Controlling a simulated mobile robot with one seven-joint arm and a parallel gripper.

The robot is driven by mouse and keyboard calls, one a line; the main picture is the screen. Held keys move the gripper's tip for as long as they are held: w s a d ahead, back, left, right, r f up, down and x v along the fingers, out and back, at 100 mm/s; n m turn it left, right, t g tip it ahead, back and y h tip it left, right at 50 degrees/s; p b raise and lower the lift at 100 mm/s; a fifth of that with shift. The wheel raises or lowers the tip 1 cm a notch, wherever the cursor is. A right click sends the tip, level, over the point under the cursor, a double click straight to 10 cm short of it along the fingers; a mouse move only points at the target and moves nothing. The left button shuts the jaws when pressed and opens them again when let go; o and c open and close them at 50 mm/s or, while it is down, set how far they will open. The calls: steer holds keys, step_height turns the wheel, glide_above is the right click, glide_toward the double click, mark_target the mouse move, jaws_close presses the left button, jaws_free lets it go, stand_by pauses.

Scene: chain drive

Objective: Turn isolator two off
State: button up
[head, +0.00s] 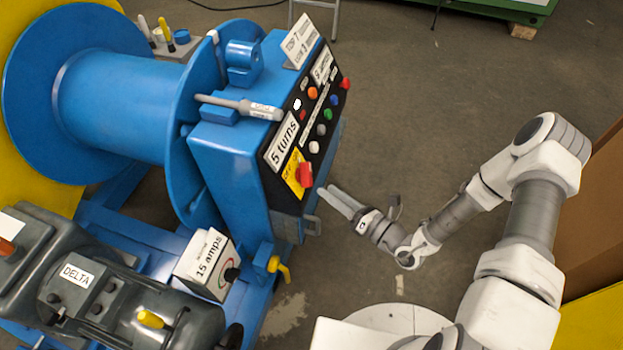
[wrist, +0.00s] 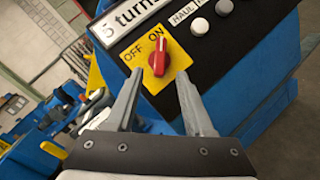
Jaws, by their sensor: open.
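A red rotary switch (head: 304,174) sits on a yellow plate (head: 292,168) on the dark sloping panel of the blue machine. In the wrist view the red knob (wrist: 158,57) stands nearly upright in the picture, its upper end close to the word ON; OFF is printed to its left. I cannot read an isolator number on it. My gripper (head: 330,191) is open and empty, pointing at the panel from the right. In the wrist view my gripper (wrist: 160,77) has its fingertips on either side of the knob's lower end, seemingly short of it.
Several coloured buttons and lamps (head: 322,129) lie farther along the panel. A "5 turns" label (head: 282,140) is beside the yellow plate. A yellow-handled lever (head: 279,266) and a "15 amps" box (head: 207,263) are below. Open floor (head: 420,100) lies to the right.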

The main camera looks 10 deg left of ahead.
mark_target(311, 179)
steer(key=x, duration=0.7)
steer(key=shift+b, duration=0.3)
jaws_close()
